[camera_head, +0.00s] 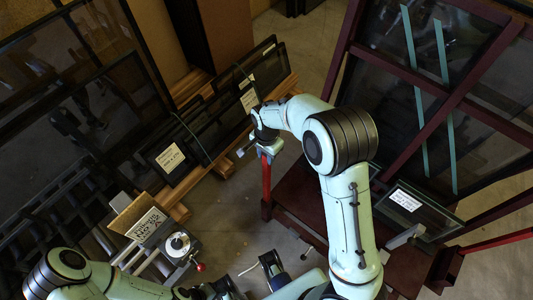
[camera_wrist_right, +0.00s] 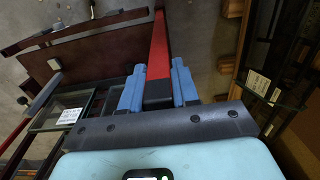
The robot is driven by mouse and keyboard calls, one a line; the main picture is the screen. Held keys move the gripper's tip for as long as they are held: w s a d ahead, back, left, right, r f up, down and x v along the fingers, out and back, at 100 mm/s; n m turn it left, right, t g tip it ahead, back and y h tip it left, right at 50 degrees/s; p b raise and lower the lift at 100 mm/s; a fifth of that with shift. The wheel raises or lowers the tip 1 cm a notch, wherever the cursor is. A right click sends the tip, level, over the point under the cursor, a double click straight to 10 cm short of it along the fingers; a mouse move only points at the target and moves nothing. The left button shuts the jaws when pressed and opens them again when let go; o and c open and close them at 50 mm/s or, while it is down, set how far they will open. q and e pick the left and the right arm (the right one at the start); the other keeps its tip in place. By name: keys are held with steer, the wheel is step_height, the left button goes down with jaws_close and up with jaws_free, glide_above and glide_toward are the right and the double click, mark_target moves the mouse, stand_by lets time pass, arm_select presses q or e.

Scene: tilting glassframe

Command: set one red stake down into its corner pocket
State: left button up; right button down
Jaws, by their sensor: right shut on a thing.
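My right gripper (camera_head: 268,148) is shut on a red stake (camera_head: 266,178), which hangs below the jaws. In the right wrist view the blue fingers (camera_wrist_right: 158,90) clamp the stake's dark end, and its red length (camera_wrist_right: 160,42) runs out at the top edge. In the head view the stake's lower end meets a dark red corner pocket (camera_head: 266,211) of the frame base. I cannot tell whether it is inside or just above. Another red stake (camera_head: 497,241) slants out at the right, by another pocket (camera_head: 444,268).
A dark red frame with glass (camera_head: 430,90) leans at the right above its base (camera_head: 300,195). A small labelled glass pane (camera_head: 415,208) lies there. Dark panes on a wooden rack (camera_head: 215,125) stand left of my right gripper. A cardboard sign (camera_head: 145,222) is at lower left.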

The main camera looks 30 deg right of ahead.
arm_select(q)
steer(key=shift+f, duration=0.25)
arm_select(e)
steer(key=shift+f, duration=0.4)
steer(key=c, duration=0.8)
jaws_free()
steer(key=shift+o, duration=0.2)
steer(key=shift+r+p, duration=2.25)
steer(key=shift+r, duration=0.8)
arm_select(q)
steer(key=r, duration=0.1)
steer(key=w+r, duration=0.1)
steer(key=r, duration=0.3)
steer(key=shift+w+r, duration=0.1)
steer(key=shift+w, duration=0.15)
arm_select(e)
steer(key=shift+f, duration=0.1)
